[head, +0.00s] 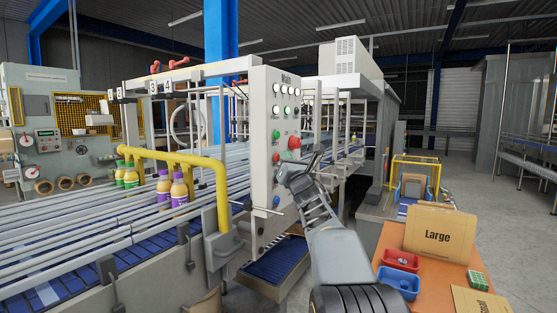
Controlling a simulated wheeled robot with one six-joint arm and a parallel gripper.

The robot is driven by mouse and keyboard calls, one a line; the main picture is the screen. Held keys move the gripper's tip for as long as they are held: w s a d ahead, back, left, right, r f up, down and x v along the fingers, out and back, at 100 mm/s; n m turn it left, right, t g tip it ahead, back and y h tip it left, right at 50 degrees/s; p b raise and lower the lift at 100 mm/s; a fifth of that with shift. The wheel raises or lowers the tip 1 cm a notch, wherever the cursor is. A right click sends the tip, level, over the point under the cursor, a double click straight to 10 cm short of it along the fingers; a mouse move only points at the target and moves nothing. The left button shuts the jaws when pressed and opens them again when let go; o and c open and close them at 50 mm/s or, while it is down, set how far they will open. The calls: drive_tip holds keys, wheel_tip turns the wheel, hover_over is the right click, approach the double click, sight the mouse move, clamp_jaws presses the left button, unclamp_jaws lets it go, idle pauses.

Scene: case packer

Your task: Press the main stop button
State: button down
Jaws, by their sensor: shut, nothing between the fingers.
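The control panel (262,95) is a tall pale box at the front of the machine, labelled "Main" near its top. A large red button (294,142) sits on its face, with a second large red button below it, partly hidden by my gripper. Lit white and green round lamps are above, a green button (276,133) and a smaller red button (276,158) are to the left, and a blue button (276,201) is lower down. My gripper (285,172) is shut and empty, just below the large red button. I cannot tell whether it touches the panel.
A yellow guard rail (175,156) and conveyor lanes with bottles (179,188) lie left of the panel. An orange table (390,236) at right holds a "Large" box (440,236), a red bin (401,261) and a blue bin (399,284). Open floor lies behind.

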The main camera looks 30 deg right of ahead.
drive_tip(key=shift+w+a, duration=0.2)
drive_tip(key=shift+w, duration=0.15)
idle(0.3)
drive_tip(key=shift+s+d+b, duration=0.1)
drive_tip(key=shift+b, duration=0.2)
drive_tip(key=shift+s+d+b, duration=0.35)
drive_tip(key=shift+s+b, duration=0.15)
drive_tip(key=shift+s, duration=0.25)
drive_tip(key=shift+s+d+b, duration=0.25)
drive_tip(key=shift+s+d, duration=0.15)
drive_tip(key=shift+s, duration=0.35)
drive_tip(key=shift+s+d+b, duration=0.3)
drive_tip(key=shift+s+d, duration=0.1)
drive_tip(key=shift+s, duration=0.3)
drive_tip(key=shift+s+d+b, duration=0.25)
drive_tip(key=shift+s+d, duration=0.15)
drive_tip(key=shift+s, duration=0.35)
